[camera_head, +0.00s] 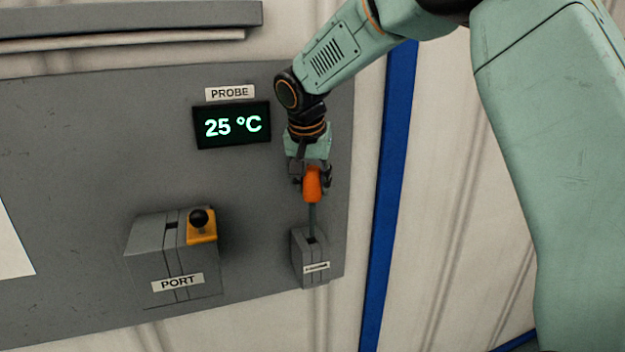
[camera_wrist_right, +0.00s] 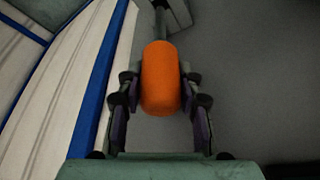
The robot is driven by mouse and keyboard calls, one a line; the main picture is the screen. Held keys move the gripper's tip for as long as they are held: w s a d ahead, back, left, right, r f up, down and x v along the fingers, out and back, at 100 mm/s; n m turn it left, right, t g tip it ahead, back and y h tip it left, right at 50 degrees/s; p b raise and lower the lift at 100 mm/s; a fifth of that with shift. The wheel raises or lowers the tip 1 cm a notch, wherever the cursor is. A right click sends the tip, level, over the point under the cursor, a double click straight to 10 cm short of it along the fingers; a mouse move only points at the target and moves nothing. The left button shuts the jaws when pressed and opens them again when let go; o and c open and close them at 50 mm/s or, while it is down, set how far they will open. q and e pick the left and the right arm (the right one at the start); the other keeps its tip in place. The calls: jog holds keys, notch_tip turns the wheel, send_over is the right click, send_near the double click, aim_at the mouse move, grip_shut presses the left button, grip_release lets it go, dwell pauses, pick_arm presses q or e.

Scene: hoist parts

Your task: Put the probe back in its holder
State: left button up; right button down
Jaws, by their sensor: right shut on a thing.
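The probe has an orange handle (camera_head: 312,185) and a thin grey shaft (camera_head: 312,218) that points down. My right gripper (camera_head: 311,180) is shut on the orange handle; in the right wrist view the handle (camera_wrist_right: 161,78) sits between the two fingers. The holder (camera_head: 309,258) is a small grey box with a slot in its top and a small white label, fixed at the panel's lower right. The shaft's lower end meets the holder's top opening in the head view; how deep it sits is hidden. My left gripper is not in view.
A grey port box (camera_head: 172,262) labelled PORT, with a black knob (camera_head: 201,220) on a yellow plate, stands left of the holder. A display (camera_head: 232,125) reads 25 °C under a PROBE label (camera_head: 230,92). A blue strip (camera_head: 388,195) runs right of the panel.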

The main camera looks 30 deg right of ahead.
jog(key=shift+s+a, duration=0.1)
jog(key=shift+f, duration=0.15)
dwell(0.3)
jog(key=shift+f, duration=0.1)
jog(key=shift+f, duration=0.1)
dwell(0.5)
jog(key=shift+f, duration=0.15)
dwell(0.5)
jog(key=shift+f+b, duration=0.4)
jog(key=shift+f, duration=0.1)
dwell(0.5)
dwell(0.4)
jog(key=shift+f, duration=0.2)
